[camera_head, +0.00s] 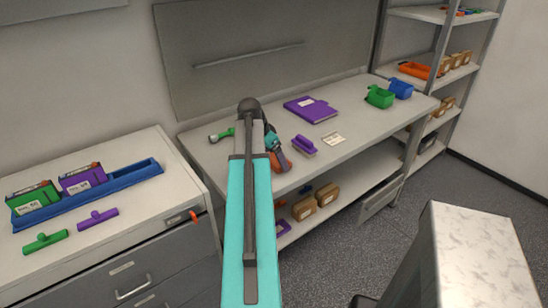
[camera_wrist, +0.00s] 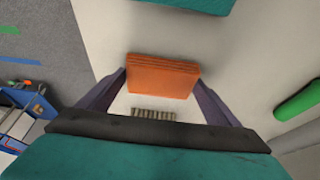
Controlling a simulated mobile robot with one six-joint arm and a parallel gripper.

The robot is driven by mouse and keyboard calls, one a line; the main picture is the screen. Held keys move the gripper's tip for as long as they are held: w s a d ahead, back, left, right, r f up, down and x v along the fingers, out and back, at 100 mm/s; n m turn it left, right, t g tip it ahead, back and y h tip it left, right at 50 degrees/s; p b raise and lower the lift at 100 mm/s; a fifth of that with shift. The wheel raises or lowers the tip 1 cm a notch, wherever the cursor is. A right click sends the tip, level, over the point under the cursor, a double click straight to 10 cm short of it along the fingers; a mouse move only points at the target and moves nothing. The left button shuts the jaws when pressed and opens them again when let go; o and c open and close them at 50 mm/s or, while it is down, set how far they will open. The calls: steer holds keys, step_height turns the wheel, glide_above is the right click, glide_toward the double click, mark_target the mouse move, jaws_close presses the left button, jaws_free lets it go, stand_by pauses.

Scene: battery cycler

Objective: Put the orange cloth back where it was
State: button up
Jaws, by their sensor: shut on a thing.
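The orange cloth (camera_wrist: 162,76) is a folded, layered block between the two fingers of my gripper (camera_wrist: 160,84) in the wrist view. The fingers are shut on its left and right sides. In the head view the orange cloth (camera_head: 281,162) shows partly at my gripper (camera_head: 277,153), over the front part of the workbench (camera_head: 350,152). My arm hides part of this area. I cannot tell whether the cloth touches the bench top.
A purple brush (camera_head: 304,146) lies close to the right of my gripper, with a white label card (camera_head: 333,139) beyond. A green-handled tool (camera_head: 222,135) lies left.

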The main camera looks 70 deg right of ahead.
steer(key=shift+f, duration=0.15)
steer(key=o, duration=0.9)
steer(key=shift+r, duration=0.25)
steer(key=shift+b+v, duration=0.95)
steer(key=shift+v, duration=4.95)
steer(key=shift+a, duration=0.15)
